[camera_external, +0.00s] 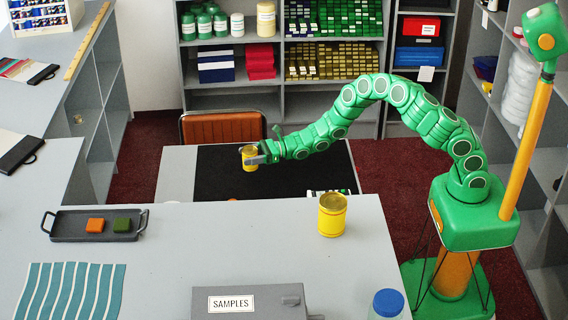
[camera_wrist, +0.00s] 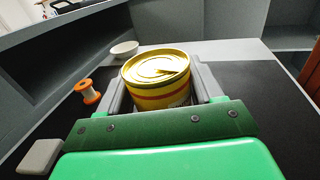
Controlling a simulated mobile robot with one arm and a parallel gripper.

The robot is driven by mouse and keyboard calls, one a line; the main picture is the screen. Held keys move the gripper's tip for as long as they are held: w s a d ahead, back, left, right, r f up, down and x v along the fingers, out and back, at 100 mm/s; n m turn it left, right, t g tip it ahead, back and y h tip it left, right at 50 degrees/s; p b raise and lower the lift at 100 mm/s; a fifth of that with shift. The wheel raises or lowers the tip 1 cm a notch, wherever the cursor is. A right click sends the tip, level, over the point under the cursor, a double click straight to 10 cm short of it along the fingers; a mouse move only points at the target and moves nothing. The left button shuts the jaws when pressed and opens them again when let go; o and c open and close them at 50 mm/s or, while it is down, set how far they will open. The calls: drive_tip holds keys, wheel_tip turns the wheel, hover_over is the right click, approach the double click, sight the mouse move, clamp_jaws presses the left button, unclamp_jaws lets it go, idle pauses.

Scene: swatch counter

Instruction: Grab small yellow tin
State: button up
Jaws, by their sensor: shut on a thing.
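The small yellow tin (camera_external: 249,160) is in my gripper (camera_external: 262,157), at the end of the green arm, by the dark mat behind the counter. In the wrist view the tin (camera_wrist: 158,80) stands upright between the two grey fingers of my gripper (camera_wrist: 160,90); it has a ring-pull lid and a red band. The fingers are shut on its sides. The palm hides its lower near side. A larger yellow tin (camera_external: 332,215) stands upright on the grey front counter, well to the right of my gripper.
An orange spool (camera_wrist: 88,92), a white bowl (camera_wrist: 124,49) and a pale block (camera_wrist: 40,156) are near the held tin. The front counter has a dark tray (camera_external: 67,229) with two small blocks and a grey SAMPLES box (camera_external: 250,305). An orange-backed chair (camera_external: 222,127) stands behind the mat.

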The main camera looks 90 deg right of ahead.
drive_tip(key=s+a+r, duration=0.4)
drive_tip(key=s+r, duration=0.5)
drive_tip(key=s, duration=0.3)
drive_tip(key=shift+s, duration=0.3)
